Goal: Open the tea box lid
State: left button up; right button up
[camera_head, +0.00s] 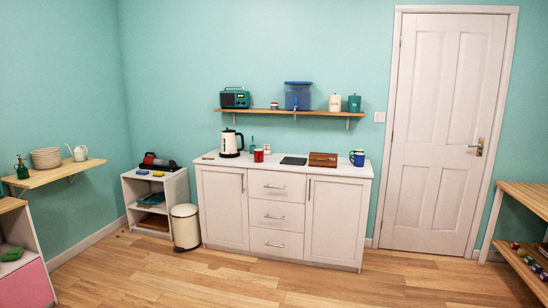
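A brown wooden box (323,160), which looks like the tea box, sits on the white cabinet's top, right of centre. Its lid appears shut. A dark flat item (293,161) lies to its left and a blue mug (357,158) stands close to its right. The box is far across the room and small in the head view, so its catch or handle cannot be made out. Neither of my grippers shows in this view.
The white cabinet (277,216) stands against the back wall, with a kettle (231,143) and red mug (258,155) on top. A shelf (290,112) hangs above. A bin (186,227) stands at its left. The wooden floor (300,285) in front is clear.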

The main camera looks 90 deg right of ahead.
aim_at(313, 156)
jog(key=l+z, duration=0.3)
jog(key=z, duration=0.15)
jog(key=l+z, duration=0.6)
jog(key=z, duration=0.25)
jog(key=l+z, duration=0.25)
jog(key=z, duration=0.2)
jog(key=i+l+z, duration=0.15)
jog(key=z, duration=0.25)
jog(key=i+l+z, duration=0.25)
jog(key=i+l, duration=0.3)
jog(key=i+l+z, duration=0.25)
jog(key=i+l, duration=0.35)
jog(key=i+l+z, duration=0.2)
jog(key=i+l, duration=0.25)
jog(key=i, duration=0.15)
